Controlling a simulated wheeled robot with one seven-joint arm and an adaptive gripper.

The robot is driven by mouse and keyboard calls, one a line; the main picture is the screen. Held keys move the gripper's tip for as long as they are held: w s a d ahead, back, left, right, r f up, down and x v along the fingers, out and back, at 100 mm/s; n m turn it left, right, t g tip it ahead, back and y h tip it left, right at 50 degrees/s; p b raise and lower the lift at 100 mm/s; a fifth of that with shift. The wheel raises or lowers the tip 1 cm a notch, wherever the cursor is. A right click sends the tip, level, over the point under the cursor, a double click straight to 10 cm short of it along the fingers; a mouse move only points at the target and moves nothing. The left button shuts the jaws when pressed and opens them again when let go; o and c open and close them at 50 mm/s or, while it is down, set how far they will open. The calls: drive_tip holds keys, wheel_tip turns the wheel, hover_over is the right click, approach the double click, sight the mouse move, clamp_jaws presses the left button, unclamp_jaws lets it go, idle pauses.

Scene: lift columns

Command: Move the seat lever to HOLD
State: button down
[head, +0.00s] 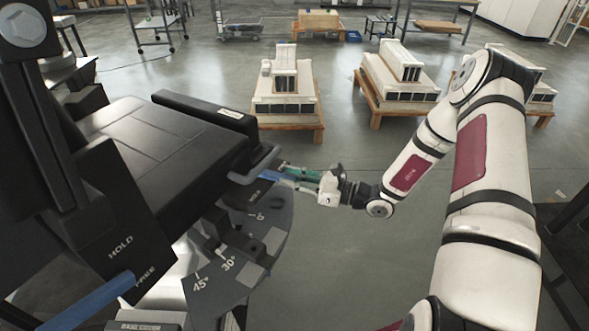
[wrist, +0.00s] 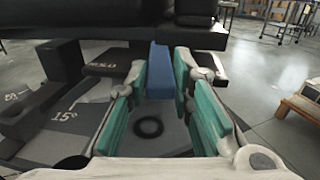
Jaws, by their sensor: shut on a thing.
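A blue lever (head: 271,176) sticks out from beneath the front edge of the black seat (head: 150,145), beside a small dark plate whose lettering is too small to read surely. My gripper (head: 291,172), with teal finger pads, is shut on this lever at its outer end. In the wrist view the blue lever (wrist: 159,74) lies between the fingertips, and a dark plate with upside-down lettering (wrist: 105,64) is left of it. Another blue lever (head: 95,303) is at the lower left, beside a black plate marked HOLD and FREE (head: 122,250).
A grey angle scale (head: 245,268) marked 30° and 45° hangs below the seat. A curved grey bar (head: 262,163) is close above the gripped lever. White building-like models on wooden stands (head: 287,133) are behind. The floor around my forearm is clear.

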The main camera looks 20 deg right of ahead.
drive_tip(key=s+a+m+t+h+p, duration=0.4)
drive_tip(key=a+m+t+h+p, duration=0.1)
drive_tip(key=h+p, duration=0.3)
drive_tip(key=shift+a+m+t+p, duration=0.2)
drive_tip(key=shift+m+t+p, duration=0.1)
drive_tip(key=shift+m+p, duration=0.3)
drive_tip(key=c, duration=1.4)
unclamp_jaws()
drive_tip(key=shift+a, duration=0.1)
drive_tip(key=v, duration=1.2)
